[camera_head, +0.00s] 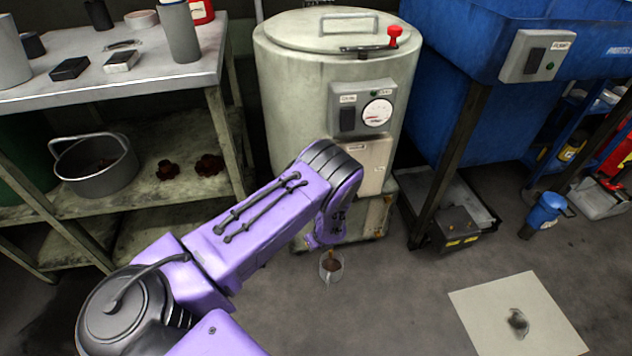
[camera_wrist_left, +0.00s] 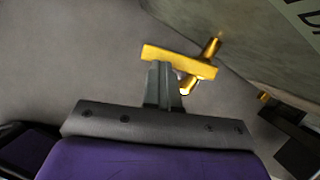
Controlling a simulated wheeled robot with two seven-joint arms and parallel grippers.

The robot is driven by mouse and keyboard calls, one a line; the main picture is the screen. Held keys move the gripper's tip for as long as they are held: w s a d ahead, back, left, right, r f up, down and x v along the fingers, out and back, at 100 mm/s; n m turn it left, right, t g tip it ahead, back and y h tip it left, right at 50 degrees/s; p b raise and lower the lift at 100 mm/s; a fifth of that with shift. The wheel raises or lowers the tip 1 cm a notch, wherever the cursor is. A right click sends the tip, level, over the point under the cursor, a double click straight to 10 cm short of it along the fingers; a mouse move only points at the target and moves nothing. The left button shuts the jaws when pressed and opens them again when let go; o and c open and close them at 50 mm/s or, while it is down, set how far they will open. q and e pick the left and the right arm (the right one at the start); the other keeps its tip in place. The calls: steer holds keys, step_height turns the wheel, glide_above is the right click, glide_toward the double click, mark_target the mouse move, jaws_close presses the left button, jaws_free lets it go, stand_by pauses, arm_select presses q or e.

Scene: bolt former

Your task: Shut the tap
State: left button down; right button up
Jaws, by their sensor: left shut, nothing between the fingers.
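The brass tap shows in the left wrist view, with a flat bar handle (camera_wrist_left: 180,61) lying across its round body (camera_wrist_left: 211,47). My left gripper (camera_wrist_left: 164,72) is shut and empty, with its fingertips right at the near edge of the handle's left half. I cannot tell whether they touch it. In the head view my purple left arm reaches to the foot of the pale drum (camera_head: 283,95) and hides the tap and the gripper's fingers. A clear cup (camera_head: 331,266) with something brown in it stands on the floor below. My right gripper is out of view.
A workbench (camera_head: 150,80) with a lower shelf and a pot (camera_head: 95,168) stands at left. A blue machine (camera_head: 470,60) on legs and a low tray stand at right.

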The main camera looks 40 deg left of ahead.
arm_select(q)
steer(key=shift+w+d, duration=0.2)
steer(key=shift+w, duration=0.4)
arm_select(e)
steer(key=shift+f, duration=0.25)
arm_select(q)
steer(key=s+d+r+p, duration=0.4)
steer(key=d+r, duration=0.2)
steer(key=r, duration=0.3)
steer(key=shift+d+r+p, duration=0.15)
steer(key=shift+d+p, duration=0.15)
steer(key=shift+p, duration=0.1)
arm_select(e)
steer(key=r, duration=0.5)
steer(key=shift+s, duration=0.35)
